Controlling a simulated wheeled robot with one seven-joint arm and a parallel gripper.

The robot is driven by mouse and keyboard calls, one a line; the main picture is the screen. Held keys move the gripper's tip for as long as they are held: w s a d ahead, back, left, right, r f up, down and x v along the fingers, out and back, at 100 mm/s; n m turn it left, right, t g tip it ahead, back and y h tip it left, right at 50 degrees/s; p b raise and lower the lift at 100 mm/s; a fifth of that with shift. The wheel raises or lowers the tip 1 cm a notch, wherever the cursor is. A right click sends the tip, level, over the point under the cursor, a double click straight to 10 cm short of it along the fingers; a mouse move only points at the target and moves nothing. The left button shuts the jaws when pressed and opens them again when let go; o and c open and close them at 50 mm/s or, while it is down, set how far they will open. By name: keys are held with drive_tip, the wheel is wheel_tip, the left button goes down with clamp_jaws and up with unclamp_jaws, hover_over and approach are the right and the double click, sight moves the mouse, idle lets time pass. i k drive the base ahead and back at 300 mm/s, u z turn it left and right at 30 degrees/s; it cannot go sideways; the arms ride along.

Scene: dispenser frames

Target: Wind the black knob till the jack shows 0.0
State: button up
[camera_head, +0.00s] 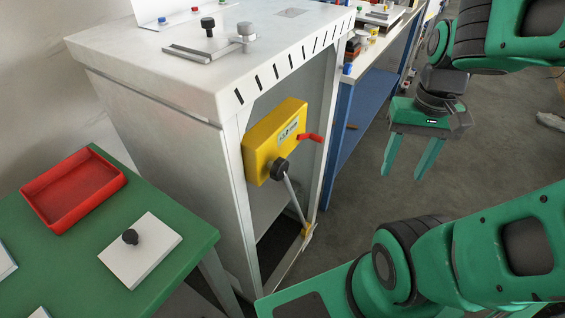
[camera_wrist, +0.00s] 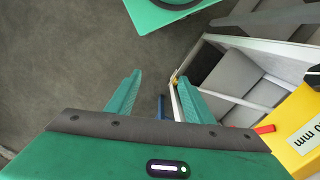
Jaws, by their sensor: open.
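The jack is a yellow box (camera_head: 262,145) on the front of a white cabinet. Its display label (camera_head: 288,130) ends in "mm", but I cannot read the full value surely. A black knob (camera_head: 280,168) sits on the box's lower face, with a grey rod slanting down from beside it to a small yellow piece (camera_head: 307,230). A red handle (camera_head: 311,137) sticks out to the right. In the wrist view the yellow box (camera_wrist: 300,125) is at the right edge, with the red handle (camera_wrist: 265,129). My gripper (camera_head: 403,175) is open and empty, right of the jack and apart from it.
The white cabinet's top (camera_head: 130,55) carries a metal clamp (camera_head: 205,50) and another black knob (camera_head: 208,24). A green table (camera_head: 70,275) at left holds a red tray (camera_head: 45,215) and a white plate (camera_head: 155,255) with a black knob.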

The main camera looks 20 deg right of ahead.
sight(279, 168)
drive_tip(key=u, duration=1.55)
drive_tip(key=k, duration=1.35)
drive_tip(key=z, duration=0.9)
drive_tip(key=i, duration=1)
drive_tip(key=u, duration=0.05)
